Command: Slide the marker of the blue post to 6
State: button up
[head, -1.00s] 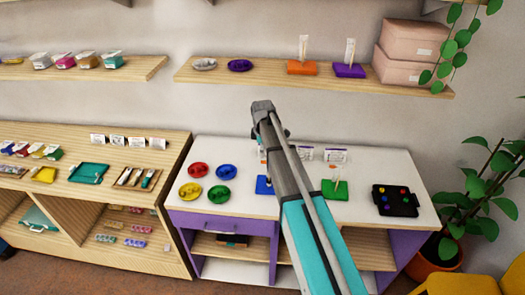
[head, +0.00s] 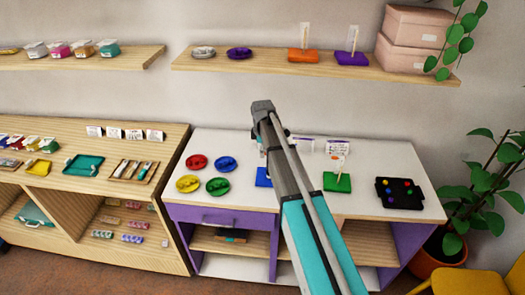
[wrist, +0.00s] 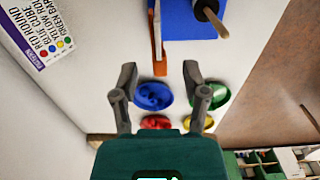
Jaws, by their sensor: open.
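The blue post's base (head: 263,177) stands on the white tabletop, mostly hidden behind my arm in the head view. The wrist view shows part of the blue base (wrist: 183,22) at the top, with a wooden post (wrist: 207,10) cut off by the frame edge. A narrow orange upright piece (wrist: 157,45) is at the base's left side; I cannot tell if it is the marker or the scale. The numbers cannot be read. My gripper (wrist: 158,75) is open and empty, apart from the post. It also shows above the table in the head view (head: 262,107).
A green-based post (head: 337,181) stands right of my arm. Red (head: 196,161), blue (head: 225,163), yellow (head: 188,183) and green (head: 218,187) dishes are to the left. A black bead board (head: 398,193) is at the right. A printed card (wrist: 45,35) shows in the wrist view.

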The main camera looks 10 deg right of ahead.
grip_shut()
jog(key=shift+f+b, duration=1.4)
jog(key=shift+b, duration=0.05)
dwell(0.4)
grip_release()
dwell(0.5)
notch_tip(320, 180, up, 17)
jog(key=p, duration=1.7)
jog(key=s+d+f+m+b, duration=0.1)
jog(key=s+f+m+b, duration=0.4)
jog(key=s+f+b, duration=0.4)
jog(key=s+d+f+m+b, duration=0.1)
jog(key=s+f+m+b, duration=0.4)
jog(key=s+f+b, duration=0.4)
jog(key=s+d+f+m+b, duration=0.2)
jog(key=s+f+m+b, duration=0.3)
jog(key=s+f+b, duration=0.4)
jog(key=shift+s+f, duration=0.1)
jog(key=shift+s, duration=0.15)
dwell(0.6)
